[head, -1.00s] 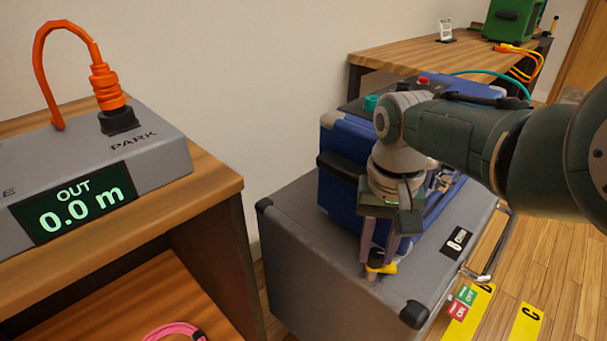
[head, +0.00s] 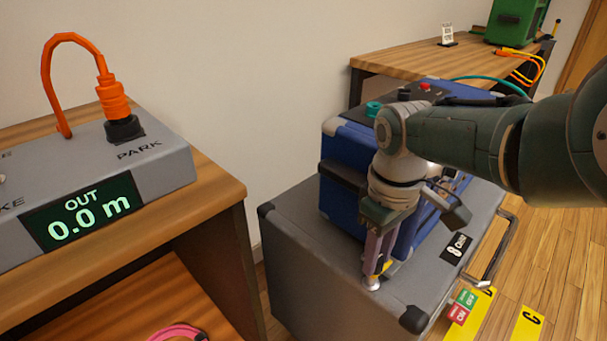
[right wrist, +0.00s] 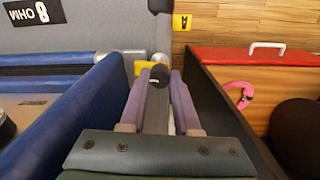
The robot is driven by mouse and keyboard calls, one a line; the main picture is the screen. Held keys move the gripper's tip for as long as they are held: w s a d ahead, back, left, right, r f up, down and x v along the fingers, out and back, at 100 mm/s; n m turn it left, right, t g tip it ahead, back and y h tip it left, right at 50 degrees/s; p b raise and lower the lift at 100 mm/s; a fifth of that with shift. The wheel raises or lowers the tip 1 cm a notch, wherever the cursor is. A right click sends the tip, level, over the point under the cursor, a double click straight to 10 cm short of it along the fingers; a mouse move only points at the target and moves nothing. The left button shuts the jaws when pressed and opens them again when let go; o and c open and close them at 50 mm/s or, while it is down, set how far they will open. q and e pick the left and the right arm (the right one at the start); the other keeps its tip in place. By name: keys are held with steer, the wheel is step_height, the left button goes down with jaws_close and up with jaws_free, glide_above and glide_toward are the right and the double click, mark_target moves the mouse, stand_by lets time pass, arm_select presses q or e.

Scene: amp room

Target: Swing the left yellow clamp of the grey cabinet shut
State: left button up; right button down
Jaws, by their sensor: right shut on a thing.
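The grey cabinet (head: 300,235) stands low on the floor, with a blue amp unit (head: 345,155) on its top. My right gripper (head: 372,278) points down at the cabinet top, close to the amp's near lower corner. It is shut on the left yellow clamp (head: 386,267), which is mostly hidden behind the fingers. How far the clamp is swung I cannot tell. My left gripper is not in view.
A wooden desk (head: 215,180) with a grey box reading 0.0 m (head: 165,165) stands at the left. A second table (head: 400,65) is behind the amp. The cabinet has a black corner (head: 413,319) and a metal handle (head: 497,250).

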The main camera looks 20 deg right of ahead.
steer(key=shift+n, duration=0.6)
steer(key=c, duration=0.6)
jaws_free()
step_height(320, 180, up, 10)
steer(key=p, duration=0.8)
steer(key=shift+p, duration=0.35)
